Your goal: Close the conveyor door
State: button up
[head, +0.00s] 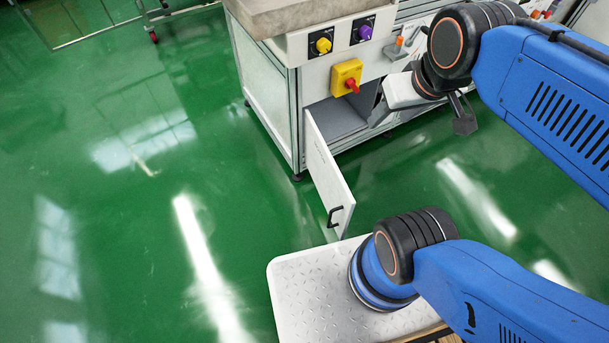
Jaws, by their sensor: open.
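The conveyor door (328,176) is a white panel hinged at the left edge of the cabinet opening. It stands open, swung out toward me, with a black handle (337,216) near its free end. The open compartment (340,118) behind it shows a grey inside. My gripper (420,112) is open, in front of the cabinet and to the right of the door, apart from the door and its handle. My gripper and arm hide part of the cabinet front on the right.
The cabinet (267,90) carries a yellow knob (323,45), a purple knob (365,33) and a yellow box with a red switch (347,78) above the opening. An orange button (400,41) sits farther right. The green floor (130,200) left of the door is clear. A wheeled metal frame (100,35) stands at the back left.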

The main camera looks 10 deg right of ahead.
aim_at(337, 200)
jog(key=l, duration=0.55)
jog(key=k+l, duration=0.15)
jog(key=l, duration=0.9)
jog(key=k+u, duration=0.05)
